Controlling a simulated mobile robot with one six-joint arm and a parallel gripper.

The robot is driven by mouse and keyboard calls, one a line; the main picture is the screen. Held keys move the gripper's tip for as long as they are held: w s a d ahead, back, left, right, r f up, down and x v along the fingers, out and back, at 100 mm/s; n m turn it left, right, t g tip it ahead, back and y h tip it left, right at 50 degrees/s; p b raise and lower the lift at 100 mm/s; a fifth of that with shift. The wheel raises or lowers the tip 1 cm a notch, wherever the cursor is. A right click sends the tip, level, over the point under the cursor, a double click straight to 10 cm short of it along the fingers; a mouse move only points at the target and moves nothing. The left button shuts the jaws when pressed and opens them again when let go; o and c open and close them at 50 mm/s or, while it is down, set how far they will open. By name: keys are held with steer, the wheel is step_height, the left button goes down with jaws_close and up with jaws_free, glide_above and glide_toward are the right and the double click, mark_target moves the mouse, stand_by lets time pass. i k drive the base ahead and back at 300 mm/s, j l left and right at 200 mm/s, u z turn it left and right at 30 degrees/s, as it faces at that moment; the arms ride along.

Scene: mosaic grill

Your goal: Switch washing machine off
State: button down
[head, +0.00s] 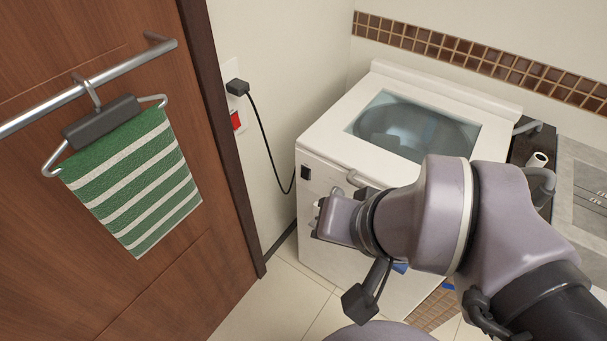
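The white washing machine (335,128) stands against the tiled wall, with a glass window in its closed top. A small black switch-like part (305,172) sits at the upper left of its front face. A black plug (237,87) is in the wall outlet at left, and its cable runs down behind the machine. A red switch-like square (236,121) is on the wall just below the plug. My gripper (318,212) is in front of the machine, a little below and right of the black part, and appears apart from it. My wrist hides most of the fingers.
A brown wooden door (90,230) with a metal bar (125,66) fills the left. A green-and-white striped towel (135,185) hangs from the bar. A grey counter (580,165) stands at right. Bare floor (285,290) shows between door and machine.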

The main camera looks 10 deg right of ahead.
mark_target(305, 173)
steer(key=i+j, duration=0.15)
steer(key=j, duration=0.2)
steer(key=i+j, duration=0.15)
steer(key=j, duration=0.25)
steer(key=i+j+u, duration=0.1)
steer(key=j, duration=0.25)
steer(key=i+j, duration=0.2)
steer(key=j, duration=0.15)
